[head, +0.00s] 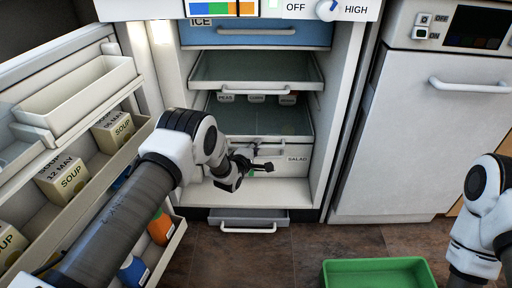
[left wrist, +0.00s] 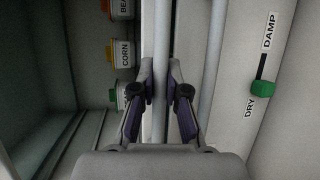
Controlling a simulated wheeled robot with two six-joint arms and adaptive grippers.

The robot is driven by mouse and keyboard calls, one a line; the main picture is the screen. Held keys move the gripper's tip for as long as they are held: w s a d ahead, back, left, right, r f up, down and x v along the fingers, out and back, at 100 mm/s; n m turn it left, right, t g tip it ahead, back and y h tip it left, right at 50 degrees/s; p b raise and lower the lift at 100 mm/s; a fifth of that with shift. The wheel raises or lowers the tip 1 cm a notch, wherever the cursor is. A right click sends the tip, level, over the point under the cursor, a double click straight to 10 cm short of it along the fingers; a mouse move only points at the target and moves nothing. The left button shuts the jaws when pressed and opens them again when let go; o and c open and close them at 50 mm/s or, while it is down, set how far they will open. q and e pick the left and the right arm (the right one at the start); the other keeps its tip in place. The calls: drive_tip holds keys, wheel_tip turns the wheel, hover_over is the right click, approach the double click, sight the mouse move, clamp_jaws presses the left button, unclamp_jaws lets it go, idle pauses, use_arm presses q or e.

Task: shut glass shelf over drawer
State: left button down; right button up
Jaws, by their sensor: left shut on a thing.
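The glass shelf over the drawer (head: 240,120) is pulled out of the fridge, with its bar handle (head: 270,147) at the front edge. The white drawer (head: 297,161) labelled SALAD sits just below it. My left gripper (head: 258,164) is at the shelf's front, partly covering the handle and drawer front. In the left wrist view its two fingers (left wrist: 160,95) are shut on the shelf's handle bar (left wrist: 160,45). The drawer front (left wrist: 260,130) with a green DAMP–DRY slider shows at the right there. My right gripper is out of view.
Another pulled-out glass shelf (head: 250,70) is above. Jars labelled PEAS, CORN and BEANS (head: 257,99) stand behind on the lower shelf. The open door with soup cartons (head: 73,178) is at left. A grey bottom drawer (head: 248,222) and a green crate (head: 378,262) lie low.

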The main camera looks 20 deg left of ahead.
use_arm(q)
drive_tip(key=c, duration=1.2)
unclamp_jaws()
drive_tip(key=v, duration=1.2)
